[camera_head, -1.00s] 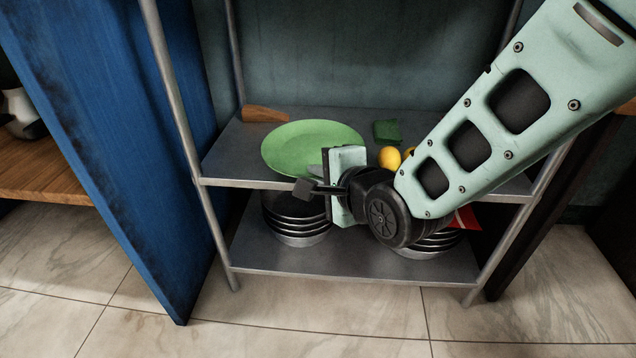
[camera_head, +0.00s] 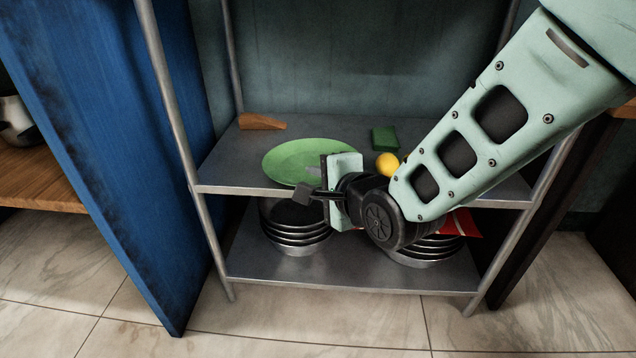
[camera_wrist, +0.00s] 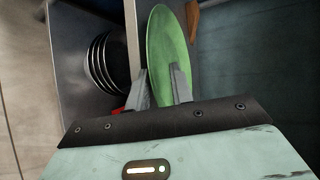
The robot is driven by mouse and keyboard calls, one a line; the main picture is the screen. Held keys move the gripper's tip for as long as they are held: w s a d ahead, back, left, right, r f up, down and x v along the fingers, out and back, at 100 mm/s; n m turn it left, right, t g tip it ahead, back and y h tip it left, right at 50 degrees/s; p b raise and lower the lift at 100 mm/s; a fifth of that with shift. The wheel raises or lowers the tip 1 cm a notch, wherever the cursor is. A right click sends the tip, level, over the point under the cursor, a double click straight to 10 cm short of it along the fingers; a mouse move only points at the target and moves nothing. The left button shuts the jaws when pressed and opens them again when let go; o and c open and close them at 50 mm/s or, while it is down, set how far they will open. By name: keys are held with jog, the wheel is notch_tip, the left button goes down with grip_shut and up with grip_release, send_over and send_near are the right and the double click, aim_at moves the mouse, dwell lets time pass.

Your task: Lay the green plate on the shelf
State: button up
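The green plate (camera_head: 290,160) lies about flat on the upper metal shelf (camera_head: 225,172), at its left part, and looks to rest on it. It also shows in the wrist view (camera_wrist: 165,45), seen at a steep slant. My gripper (camera_head: 312,188) is at the shelf's front edge, at the plate's near rim. In the wrist view its two fingers (camera_wrist: 160,84) stand apart, with green showing in the gap between them. One finger overlaps the plate's upper face; the other is beside its edge. Part of the near rim is hidden by my gripper.
A wooden wedge (camera_head: 262,122) lies behind the plate. A green block (camera_head: 385,138) and a yellow fruit (camera_head: 387,164) are to its right. Stacked bowls (camera_head: 297,232) and a red item (camera_head: 462,225) are on the lower shelf. A blue panel (camera_head: 95,150) stands at left.

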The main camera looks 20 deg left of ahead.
jog(key=shift+s+d+f, duration=0.15)
jog(key=shift+s+f, duration=0.1)
jog(key=shift+f, duration=0.4)
jog(key=shift+s+d, duration=0.1)
jog(key=r+p+v, duration=0.2)
jog(key=p+v, duration=0.8)
jog(key=v, duration=0.5)
jog(key=shift+w+a, duration=0.25)
jog(key=shift+w, duration=0.1)
jog(key=p, duration=0.2)
jog(key=shift+s+d+p, duration=0.1)
jog(key=shift+d+p, duration=0.05)
jog(key=shift+p, duration=0.25)
jog(key=p+v, duration=0.1)
jog(key=p, duration=0.5)
jog(key=shift+s+d, duration=0.3)
jog(key=shift+d, duration=0.05)
jog(key=shift+f, duration=0.15)
